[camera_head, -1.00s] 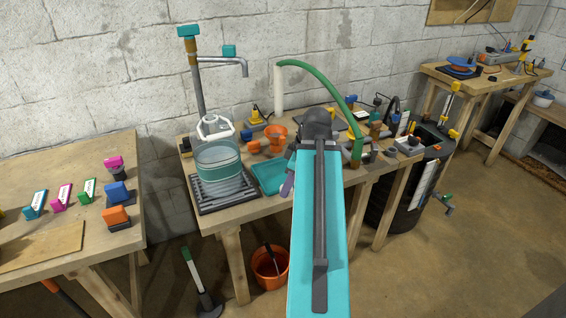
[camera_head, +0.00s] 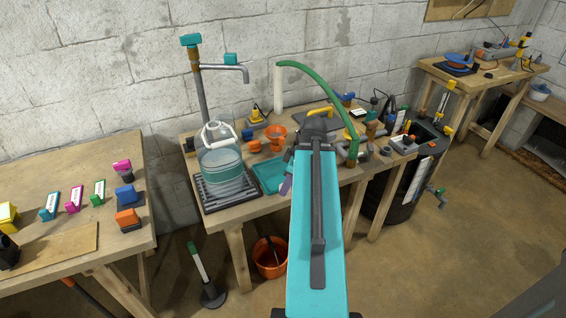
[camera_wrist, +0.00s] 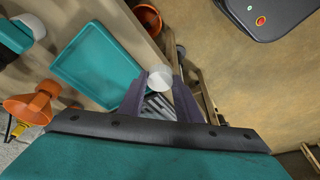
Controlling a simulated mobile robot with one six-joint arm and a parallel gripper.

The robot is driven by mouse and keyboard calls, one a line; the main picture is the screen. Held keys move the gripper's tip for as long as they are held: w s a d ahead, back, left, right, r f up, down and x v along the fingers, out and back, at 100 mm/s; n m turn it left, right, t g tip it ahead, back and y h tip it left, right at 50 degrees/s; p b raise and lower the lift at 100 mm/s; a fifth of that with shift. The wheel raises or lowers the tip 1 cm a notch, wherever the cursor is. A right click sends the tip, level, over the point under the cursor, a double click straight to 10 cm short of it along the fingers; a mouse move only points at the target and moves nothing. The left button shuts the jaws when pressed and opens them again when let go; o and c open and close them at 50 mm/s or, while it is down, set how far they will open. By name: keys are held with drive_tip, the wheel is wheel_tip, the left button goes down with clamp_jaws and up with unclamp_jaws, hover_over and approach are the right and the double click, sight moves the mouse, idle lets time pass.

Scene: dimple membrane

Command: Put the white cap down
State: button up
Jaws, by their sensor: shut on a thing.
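The white cap (camera_wrist: 160,76) is a small pale round piece in the wrist view. It sits between the tips of my gripper (camera_wrist: 160,84), whose purple fingers are shut on it. The teal tray (camera_wrist: 95,62) lies just left of the cap in that view, on the wooden workbench. In the head view, part of a purple finger (camera_head: 286,185) shows beside my teal arm, close to the tray (camera_head: 268,181). The cap is hidden there behind my arm. I cannot tell how high the cap is above the bench.
A clear jug (camera_head: 218,161) stands on a dark slatted rack left of the tray. Orange funnels (camera_head: 276,134) stand behind the tray. A green hose (camera_head: 335,83) arches over the bench. An orange bucket (camera_head: 270,258) stands on the floor below.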

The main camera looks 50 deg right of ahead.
drive_tip(key=shift+r+p, duration=0.15)
drive_tip(key=shift+p, duration=0.45)
drive_tip(key=shift+w+d, duration=0.25)
drive_tip(key=shift+w, duration=0.1)
drive_tip(key=p, duration=0.3)
hover_over(279, 175)
drive_tip(key=s, duration=0.1)
drive_tip(key=shift+d+f, duration=0.3)
drive_tip(key=shift+f, duration=0.5)
drive_tip(key=shift+f+p, duration=0.4)
drive_tip(key=shift+f, duration=1.35)
drive_tip(key=shift+f, duration=0.15)
drive_tip(key=o, duration=1.2)
drive_tip(key=shift+c, duration=0.2)
